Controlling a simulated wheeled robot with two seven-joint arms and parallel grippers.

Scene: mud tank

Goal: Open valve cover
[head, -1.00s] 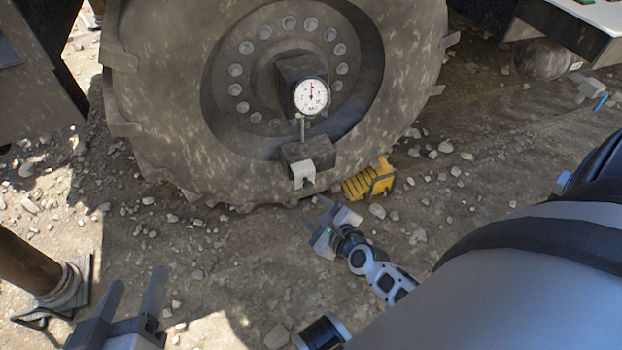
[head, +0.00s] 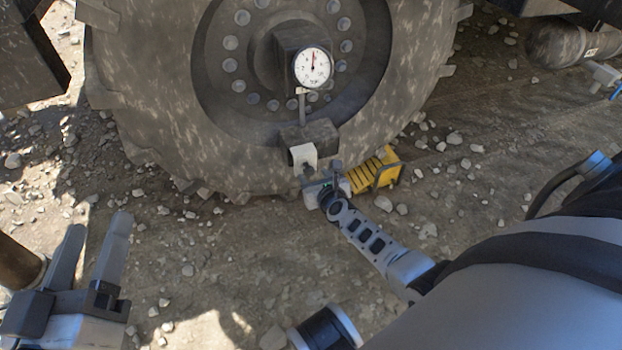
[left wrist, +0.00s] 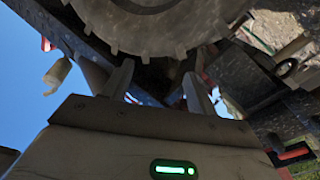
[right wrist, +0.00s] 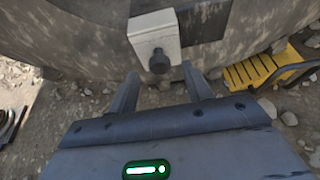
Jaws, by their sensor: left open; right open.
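A pale block (head: 303,155) hangs at the lower front of the big tyre, under a round dial gauge (head: 312,67). It carries a small dark knob, clear in the right wrist view (right wrist: 159,62), which I take to be the valve cover. My right gripper (head: 322,176) is just below the block. In the right wrist view its open fingers (right wrist: 160,82) point at the knob, with the knob between and slightly beyond the tips. I cannot tell whether they touch it. My left gripper (head: 95,240) is open and empty at lower left, away from the valve.
The large muddy tyre (head: 150,110) fills the upper middle. A yellow chock-like object (head: 375,170) lies on the ground just right of my right gripper. Stony ground (head: 230,265) is open in front. A dark cylinder (head: 570,42) sits at upper right.

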